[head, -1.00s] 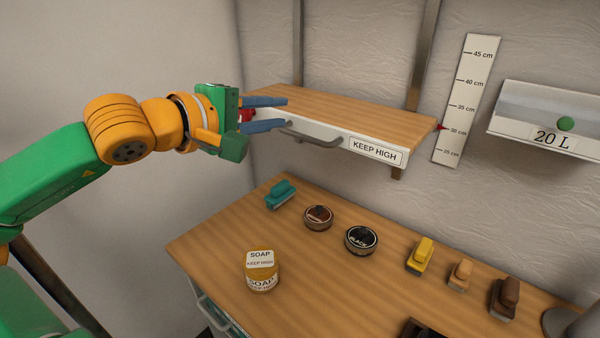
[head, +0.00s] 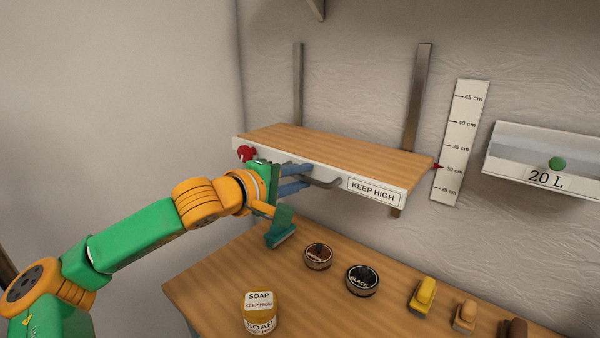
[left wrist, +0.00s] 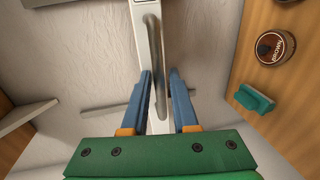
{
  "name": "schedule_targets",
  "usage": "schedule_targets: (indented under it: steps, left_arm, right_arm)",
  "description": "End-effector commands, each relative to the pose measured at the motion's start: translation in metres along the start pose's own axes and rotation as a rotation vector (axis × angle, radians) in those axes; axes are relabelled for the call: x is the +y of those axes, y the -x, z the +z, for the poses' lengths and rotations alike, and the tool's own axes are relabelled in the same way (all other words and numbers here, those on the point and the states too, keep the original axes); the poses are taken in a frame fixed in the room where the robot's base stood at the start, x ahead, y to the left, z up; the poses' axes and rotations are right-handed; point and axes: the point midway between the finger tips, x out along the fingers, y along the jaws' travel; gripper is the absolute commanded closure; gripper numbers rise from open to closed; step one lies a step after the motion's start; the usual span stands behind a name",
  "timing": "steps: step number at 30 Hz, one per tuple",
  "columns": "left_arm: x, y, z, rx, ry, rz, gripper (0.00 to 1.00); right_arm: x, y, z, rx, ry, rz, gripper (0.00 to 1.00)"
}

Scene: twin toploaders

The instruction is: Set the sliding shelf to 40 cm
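The sliding shelf (head: 345,145) is a wooden board with a white front marked KEEP HIGH, on two wall rails. Its red pointer (head: 437,166) stands at about the 30 cm mark of the wall scale (head: 459,145). A grey bar handle (head: 325,184) is on the shelf front; it also shows in the left wrist view (left wrist: 159,65). My left gripper (head: 311,176) is at this handle, blue fingers open. In the left wrist view, the handle lies between the fingertips (left wrist: 160,73); contact is not clear. My right gripper is not in view.
A red knob (head: 246,153) is at the shelf's left end. Below, the wooden counter (head: 220,280) holds a soap jar (head: 259,312), two polish tins, a teal brush (head: 279,236) and other brushes. A 20 L box (head: 520,172) hangs at right.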

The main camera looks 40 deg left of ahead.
Motion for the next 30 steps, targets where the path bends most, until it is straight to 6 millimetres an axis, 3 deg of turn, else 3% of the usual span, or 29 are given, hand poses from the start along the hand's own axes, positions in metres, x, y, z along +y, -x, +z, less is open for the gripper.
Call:
schedule_targets:
  steps: [2, 5, 6, 30]
  left_arm:
    - [-0.0002, 0.0001, 0.0, 0.0, 0.0, 0.0, 0.73]
    - [-0.0001, 0.0002, 0.0, 0.0, 0.0, 0.0, 0.97]
    - [-0.0001, 0.0002, -0.0001, 0.0, 0.0, 0.0, 1.0]
    - [0.0006, 0.0005, 0.0, 0.0, 0.0, 0.002, 1.0]
  right_arm:
    - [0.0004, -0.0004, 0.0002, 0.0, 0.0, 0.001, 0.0]
    - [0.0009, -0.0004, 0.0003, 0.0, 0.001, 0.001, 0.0]
    - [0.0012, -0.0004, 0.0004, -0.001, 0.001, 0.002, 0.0]
    - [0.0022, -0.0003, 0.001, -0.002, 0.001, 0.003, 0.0]
